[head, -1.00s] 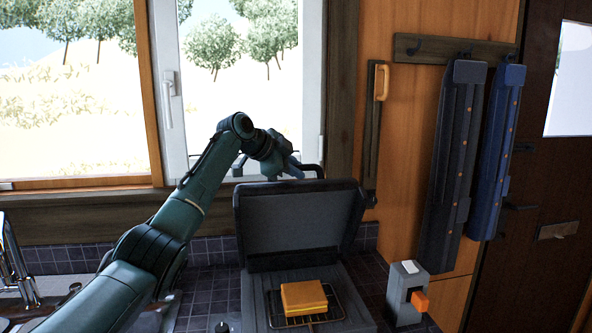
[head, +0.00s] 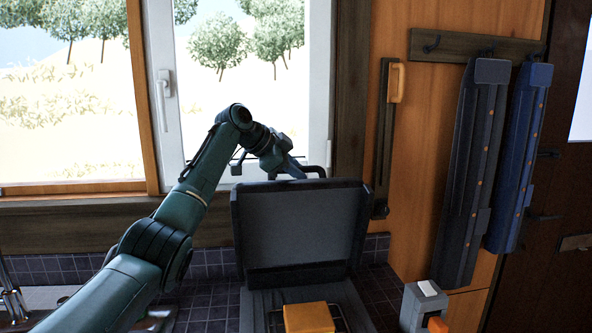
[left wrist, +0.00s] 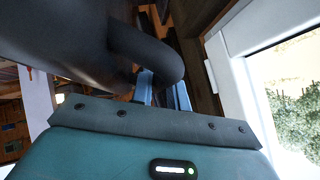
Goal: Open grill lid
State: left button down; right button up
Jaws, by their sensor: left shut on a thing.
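My left gripper (head: 300,172) is at the lid's top edge, shut on the black curved handle (head: 318,171). In the left wrist view the handle (left wrist: 155,55) is large and dark, and the gripper's fingers (left wrist: 162,92) are partly hidden behind it. My right gripper is not in view.
A yellow-orange block (head: 309,318) lies on the grill's wire rack. A grey box with an orange part (head: 422,305) stands to the right. The window (head: 250,100) is behind the grill. Long dark (head: 470,170) and blue (head: 518,160) objects hang on the right wall.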

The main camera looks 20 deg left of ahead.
pick_arm(q)
jog(key=c, duration=1.6)
grip_release()
jog(key=shift+d, duration=0.15)
jog(key=shift+c, duration=0.2)
jog(key=b+v, duration=0.3)
jog(key=v, duration=1)
